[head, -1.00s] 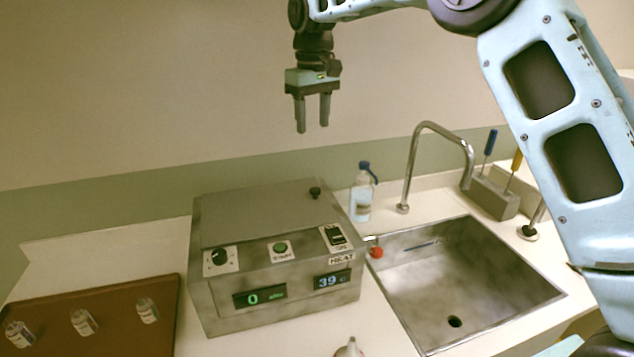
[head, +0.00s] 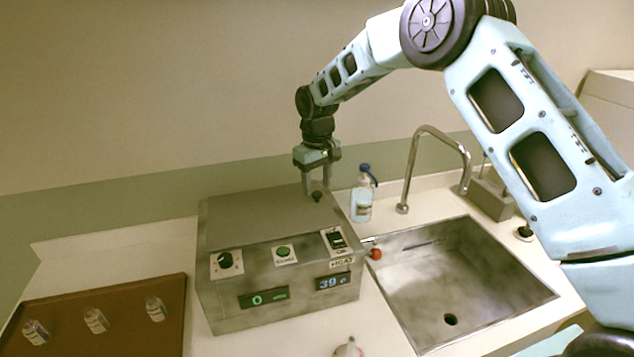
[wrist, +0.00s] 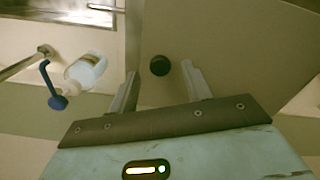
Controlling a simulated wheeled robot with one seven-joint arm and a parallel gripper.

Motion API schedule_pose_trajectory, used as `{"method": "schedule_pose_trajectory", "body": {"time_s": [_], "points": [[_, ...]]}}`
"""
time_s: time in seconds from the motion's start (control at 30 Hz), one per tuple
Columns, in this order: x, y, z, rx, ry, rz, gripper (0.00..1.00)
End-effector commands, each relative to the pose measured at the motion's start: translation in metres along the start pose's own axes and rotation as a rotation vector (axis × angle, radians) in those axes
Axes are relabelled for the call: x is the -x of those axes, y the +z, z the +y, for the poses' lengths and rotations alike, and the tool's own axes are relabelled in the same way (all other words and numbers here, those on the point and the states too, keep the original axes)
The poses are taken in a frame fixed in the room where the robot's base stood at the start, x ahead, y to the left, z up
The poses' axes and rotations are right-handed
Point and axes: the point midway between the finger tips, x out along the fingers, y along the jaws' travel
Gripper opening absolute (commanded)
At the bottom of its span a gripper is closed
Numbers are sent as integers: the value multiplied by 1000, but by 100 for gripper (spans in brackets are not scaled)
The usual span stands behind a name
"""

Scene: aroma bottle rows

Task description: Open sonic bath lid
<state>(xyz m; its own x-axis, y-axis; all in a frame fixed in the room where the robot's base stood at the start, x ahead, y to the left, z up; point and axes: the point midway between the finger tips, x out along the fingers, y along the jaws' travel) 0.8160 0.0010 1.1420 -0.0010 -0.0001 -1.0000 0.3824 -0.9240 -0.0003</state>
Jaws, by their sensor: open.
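The sonic bath (head: 280,303) is a grey metal box on the counter, with knobs and lit displays on its sloped front. Its flat lid (head: 255,217) lies shut on top. A small black lid knob (head: 317,196) stands near the lid's right side; it also shows in the wrist view (wrist: 160,66). My gripper (head: 317,192) is open and points down at the knob. In the wrist view its two fingers (wrist: 158,82) lie either side of the knob's line, with the knob just beyond the tips. I cannot tell whether the fingers touch the lid.
A capped wash bottle (head: 362,198) stands close to the right of the bath. A tap (head: 412,165) and steel sink (head: 450,265) are further right. A brown tray (head: 120,335) with small vials lies left. A red knob (head: 375,254) sits at the bath's right side.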

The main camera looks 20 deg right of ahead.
Motion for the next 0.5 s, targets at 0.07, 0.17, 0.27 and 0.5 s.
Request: {"method": "schedule_pose_trajectory", "body": {"time_s": [0.07,0.17,0.27,0.5], "points": [[-7,0,0,0,0,-1,48],[-15,0,0,0,0,0,48],[-18,0,0,0,0,1,48],[-19,0,0,0,0,1,48]]}}
